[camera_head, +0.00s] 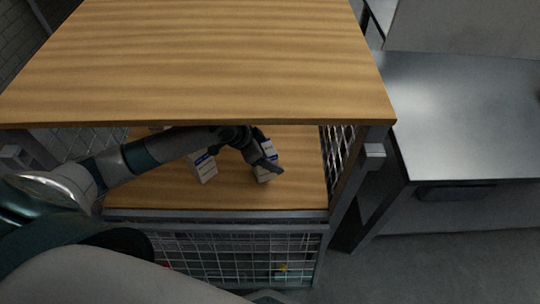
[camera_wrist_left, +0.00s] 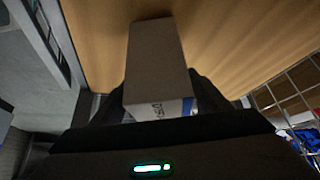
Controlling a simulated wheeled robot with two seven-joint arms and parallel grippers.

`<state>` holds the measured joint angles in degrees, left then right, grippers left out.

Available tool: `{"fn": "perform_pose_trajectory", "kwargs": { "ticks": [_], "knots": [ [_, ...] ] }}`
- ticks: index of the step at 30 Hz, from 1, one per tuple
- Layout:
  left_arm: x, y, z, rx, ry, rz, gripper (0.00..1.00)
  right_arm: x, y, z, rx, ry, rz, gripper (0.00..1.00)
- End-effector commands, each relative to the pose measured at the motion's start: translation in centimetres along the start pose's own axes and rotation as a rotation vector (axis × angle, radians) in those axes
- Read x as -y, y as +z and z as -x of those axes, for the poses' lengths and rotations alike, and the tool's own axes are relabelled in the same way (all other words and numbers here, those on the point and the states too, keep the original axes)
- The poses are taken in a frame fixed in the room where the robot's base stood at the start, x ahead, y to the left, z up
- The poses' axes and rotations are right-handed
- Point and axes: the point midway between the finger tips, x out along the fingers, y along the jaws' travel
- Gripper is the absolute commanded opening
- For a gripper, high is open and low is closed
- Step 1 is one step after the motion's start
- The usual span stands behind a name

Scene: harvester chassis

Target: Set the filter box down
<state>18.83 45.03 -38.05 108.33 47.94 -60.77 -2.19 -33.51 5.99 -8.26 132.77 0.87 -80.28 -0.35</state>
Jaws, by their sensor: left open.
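The filter box (camera_head: 262,175), white with a blue band, stands on the lower wooden shelf (camera_head: 225,190), partly hidden by my left gripper (camera_head: 267,162). The gripper reaches in under the top board and is open. In the left wrist view the box (camera_wrist_left: 156,55) shows a plain brown-grey face and a white and blue printed edge. It sits between the two spread fingers of the left gripper (camera_wrist_left: 158,98); whether either finger touches it I cannot tell. My right gripper is not in view.
The wooden top board (camera_head: 210,60) hangs close above my arm. Wire mesh (camera_head: 338,150) closes the right side. A wire basket (camera_head: 235,255) lies below. A metal table (camera_head: 465,110) stands at right.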

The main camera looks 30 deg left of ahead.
Motion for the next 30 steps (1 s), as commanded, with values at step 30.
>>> {"fn": "perform_pose_trajectory", "kwargs": {
  "ticks": [30],
  "knots": [
    [0.0,-0.1,7.7,0.000,0.000,0.001,0.69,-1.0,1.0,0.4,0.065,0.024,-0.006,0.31]
  ]
}}
